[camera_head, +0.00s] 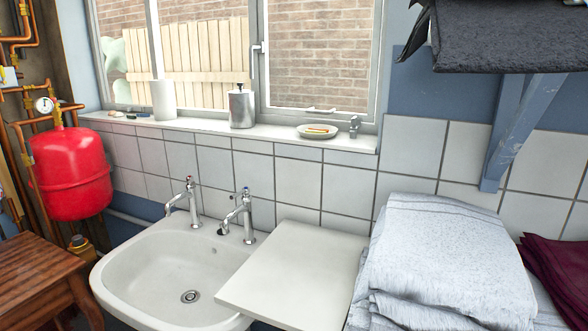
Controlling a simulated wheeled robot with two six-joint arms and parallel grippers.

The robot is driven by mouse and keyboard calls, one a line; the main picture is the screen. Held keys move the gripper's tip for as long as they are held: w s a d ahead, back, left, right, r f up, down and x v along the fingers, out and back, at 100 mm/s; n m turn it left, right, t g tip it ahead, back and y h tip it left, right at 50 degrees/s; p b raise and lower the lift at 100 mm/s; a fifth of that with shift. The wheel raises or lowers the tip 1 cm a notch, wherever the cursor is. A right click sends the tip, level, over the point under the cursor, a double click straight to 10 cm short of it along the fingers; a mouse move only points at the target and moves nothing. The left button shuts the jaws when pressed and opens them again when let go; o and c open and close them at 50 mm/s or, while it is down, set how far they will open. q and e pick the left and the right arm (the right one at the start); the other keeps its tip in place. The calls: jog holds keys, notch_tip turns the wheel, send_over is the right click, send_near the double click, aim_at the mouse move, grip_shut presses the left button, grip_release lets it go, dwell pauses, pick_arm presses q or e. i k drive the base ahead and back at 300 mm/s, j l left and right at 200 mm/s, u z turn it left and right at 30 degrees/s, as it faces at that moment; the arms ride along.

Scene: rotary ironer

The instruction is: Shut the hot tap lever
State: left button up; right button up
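Two chrome taps stand at the back rim of the white sink (125,272). The left tap (193,205) has a small reddish mark on top, which suggests the hot one. The right tap (247,215) has a dark or bluish mark on top, and a small dark piece shows beside its spout. Both taps are upright with spouts pointing left over the basin. I see no clear water stream, and the lever positions are too small to tell. Neither of my grippers is in view.
A white board (295,270) lies right of the sink, beside folded pale towels (450,255). A wooden table (35,265) and a red tank (70,172) stand left. The windowsill (200,124) holds a dispenser (242,107) and a dish (318,130). Space above the basin is clear.

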aim_at(189, 178)
jog(key=j+z, duration=0.35)
jog(key=i+j+z, duration=0.1)
jog(key=z, duration=0.25)
jog(key=j+z, duration=0.35)
